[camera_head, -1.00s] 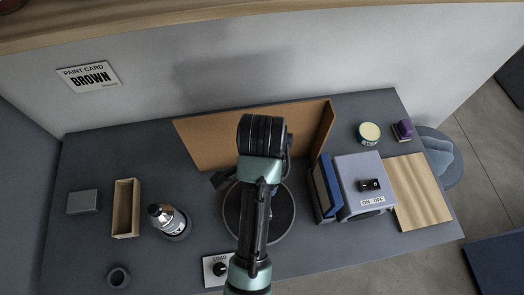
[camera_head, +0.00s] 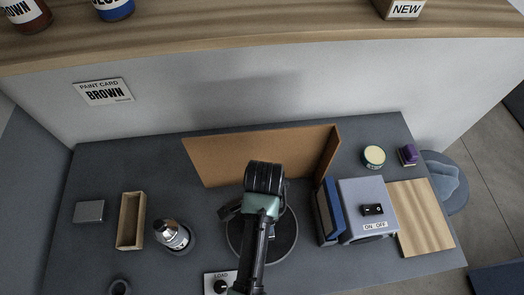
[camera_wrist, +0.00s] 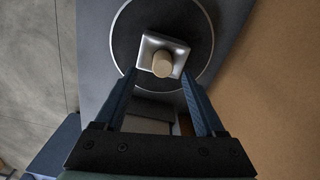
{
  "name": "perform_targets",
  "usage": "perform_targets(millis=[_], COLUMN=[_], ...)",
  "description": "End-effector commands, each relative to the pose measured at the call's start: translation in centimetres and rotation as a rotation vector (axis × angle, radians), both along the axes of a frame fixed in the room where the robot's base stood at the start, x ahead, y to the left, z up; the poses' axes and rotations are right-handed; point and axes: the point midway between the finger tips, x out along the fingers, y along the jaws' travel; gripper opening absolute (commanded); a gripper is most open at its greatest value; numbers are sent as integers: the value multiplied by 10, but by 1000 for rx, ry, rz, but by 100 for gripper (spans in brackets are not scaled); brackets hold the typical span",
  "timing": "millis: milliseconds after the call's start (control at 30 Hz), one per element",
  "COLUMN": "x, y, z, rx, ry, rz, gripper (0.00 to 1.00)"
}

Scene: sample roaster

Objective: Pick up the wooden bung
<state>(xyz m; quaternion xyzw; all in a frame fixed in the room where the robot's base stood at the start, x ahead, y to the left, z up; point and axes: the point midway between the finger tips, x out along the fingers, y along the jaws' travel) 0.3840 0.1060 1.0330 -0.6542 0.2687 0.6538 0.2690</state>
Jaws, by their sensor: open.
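The wooden bung (camera_wrist: 163,64) is a pale round plug on top of a squarish metal container (camera_wrist: 152,46). The container stands on a dark round disc (camera_wrist: 193,30) with a light rim. In the wrist view my gripper (camera_wrist: 159,76) is open, its two blue-grey fingers pointing at the container. The bung shows between the fingertips, and I cannot tell how far beyond them it lies. In the head view the disc (camera_head: 285,240) is partly covered by my arm, which hides the bung and container.
A brown board screen (camera_head: 235,160) stands behind the disc. To the right are a blue panel (camera_head: 333,207), a grey switch box (camera_head: 365,192) and a wooden board (camera_head: 425,230). To the left are a bottle (camera_head: 172,236) and a wooden tray (camera_head: 121,221). A LOAD switch plate (camera_head: 212,285) sits in front.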

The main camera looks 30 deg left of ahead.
Motion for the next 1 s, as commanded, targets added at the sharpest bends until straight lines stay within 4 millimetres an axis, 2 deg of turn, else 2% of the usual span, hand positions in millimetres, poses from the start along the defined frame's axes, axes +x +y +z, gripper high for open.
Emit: perform_targets(millis=[300, 633, 667, 1000], x=[0, 0, 0, 0], y=[4, 4, 4, 4], z=[-37, -44, -44, -43], rx=[-1, 0, 0, 0], ry=[4, 0, 0, 0], rz=[0, 0, 0, 0], gripper=[72, 72, 68, 7])
